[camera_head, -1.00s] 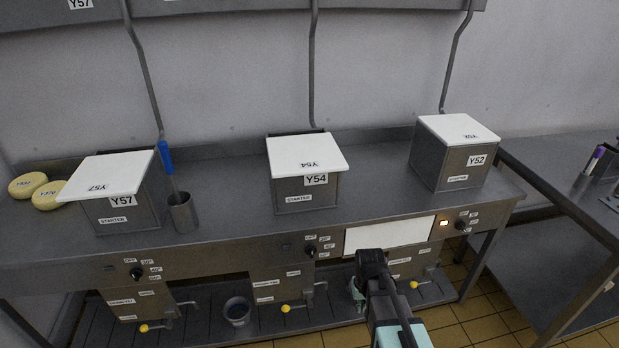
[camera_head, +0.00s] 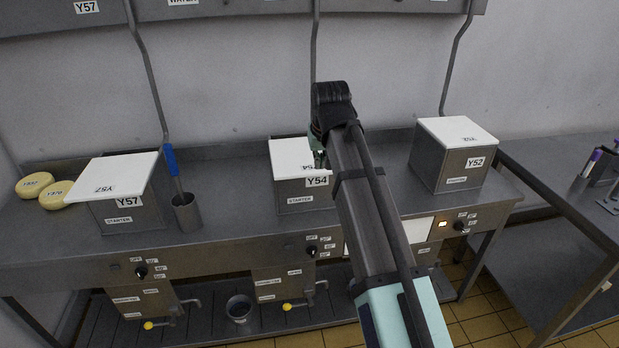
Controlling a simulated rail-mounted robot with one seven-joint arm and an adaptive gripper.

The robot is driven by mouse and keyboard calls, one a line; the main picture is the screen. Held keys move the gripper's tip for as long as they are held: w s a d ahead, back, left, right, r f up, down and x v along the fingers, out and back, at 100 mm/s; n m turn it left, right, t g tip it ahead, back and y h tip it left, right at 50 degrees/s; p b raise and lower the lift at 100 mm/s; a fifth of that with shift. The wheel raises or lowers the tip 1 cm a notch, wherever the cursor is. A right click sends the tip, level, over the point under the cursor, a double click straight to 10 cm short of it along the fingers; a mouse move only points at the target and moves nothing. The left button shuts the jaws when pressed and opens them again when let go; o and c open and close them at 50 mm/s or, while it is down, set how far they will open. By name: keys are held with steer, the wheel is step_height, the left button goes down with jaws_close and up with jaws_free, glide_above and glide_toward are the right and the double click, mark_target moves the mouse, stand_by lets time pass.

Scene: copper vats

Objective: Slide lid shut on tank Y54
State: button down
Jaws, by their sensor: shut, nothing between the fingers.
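Tank Y54 (camera_head: 292,195) is a grey metal box at the middle of the bench. Its white lid (camera_head: 290,158) lies flat on top and juts a little past the tank's front. My arm hides the right part of the lid and tank. My gripper (camera_head: 319,158) points down at the lid's right part, small and partly hidden by my arm. Its fingers look closed with nothing in them. I cannot tell whether they touch the lid.
Tank Y57 (camera_head: 128,215) with a white lid (camera_head: 115,174) stands left, beside a metal cup (camera_head: 187,213) holding a blue-handled tool. Tank Y52 (camera_head: 445,168) stands right. Pipes come down the wall behind the tanks. Two yellow cheeses (camera_head: 55,195) lie far left.

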mark_target(312, 169)
steer(key=w+p+x, duration=0.1)
steer(key=p+x, duration=0.2)
steer(key=x, duration=0.8)
steer(key=shift+w+a+r+g, duration=0.25)
steer(key=shift+w+a+g, duration=0.1)
steer(key=shift+w+g, duration=0.1)
steer(key=w, duration=0.2)
steer(key=w+a, duration=0.1)
steer(key=w, duration=0.1)
steer(key=shift+s, duration=0.2)
